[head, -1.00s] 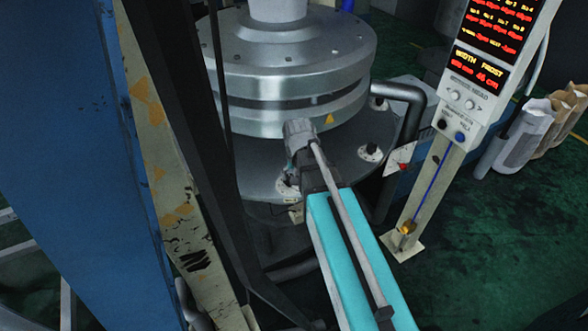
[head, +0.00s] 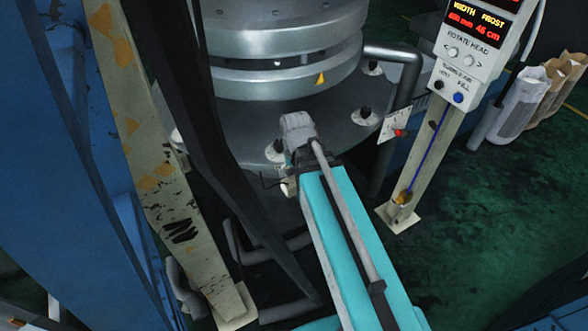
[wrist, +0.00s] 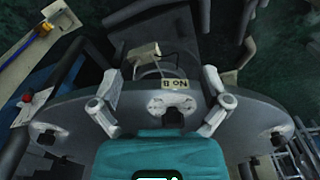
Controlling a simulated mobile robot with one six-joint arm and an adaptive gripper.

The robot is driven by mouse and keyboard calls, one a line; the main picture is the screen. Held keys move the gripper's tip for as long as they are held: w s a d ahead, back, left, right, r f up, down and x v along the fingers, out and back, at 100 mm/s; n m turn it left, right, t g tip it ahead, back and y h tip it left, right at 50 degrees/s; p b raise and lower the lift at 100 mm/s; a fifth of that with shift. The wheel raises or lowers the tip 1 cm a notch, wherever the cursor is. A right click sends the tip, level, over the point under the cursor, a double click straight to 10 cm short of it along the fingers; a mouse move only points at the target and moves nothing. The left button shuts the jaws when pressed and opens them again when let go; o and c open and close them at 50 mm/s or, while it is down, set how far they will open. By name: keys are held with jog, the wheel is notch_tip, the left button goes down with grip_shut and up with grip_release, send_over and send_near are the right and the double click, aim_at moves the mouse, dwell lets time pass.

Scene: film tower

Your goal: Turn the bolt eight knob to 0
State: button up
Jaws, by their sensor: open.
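The bolt eight knob (wrist: 172,109) is a dark knob on a pale dial at the plate's rim, behind an upside-down tag (wrist: 182,83) that seems to read NO 8. In the wrist view it lies between the two spread fingers of my gripper (wrist: 160,108), which are apart and hold nothing. In the head view the knob (head: 275,151) shows just left of and below my gripper (head: 297,130), partly hidden by it. Its dial marks and pointer setting are too small to read.
Another knob (head: 365,115) sits right on the round metal plate (head: 325,130), with a further one (head: 372,68) behind. A control panel post (head: 425,160) stands farther right. A worn beam (head: 150,170) is at left.

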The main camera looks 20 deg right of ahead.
notch_tip(320, 180, down, 27)
jog(key=s+b, duration=0.2)
jog(key=b, duration=2.4)
jog(key=shift+s+f+n+b, duration=0.2)
jog(key=shift+s+n+b, duration=0.1)
jog(key=shift+b, duration=0.1)
notch_tip(320, 180, up, 22)
jog(key=p, duration=2.2)
jog(key=shift+s+r+g, duration=0.2)
jog(key=shift+s+g, duration=0.1)
jog(key=shift+s, duration=0.1)
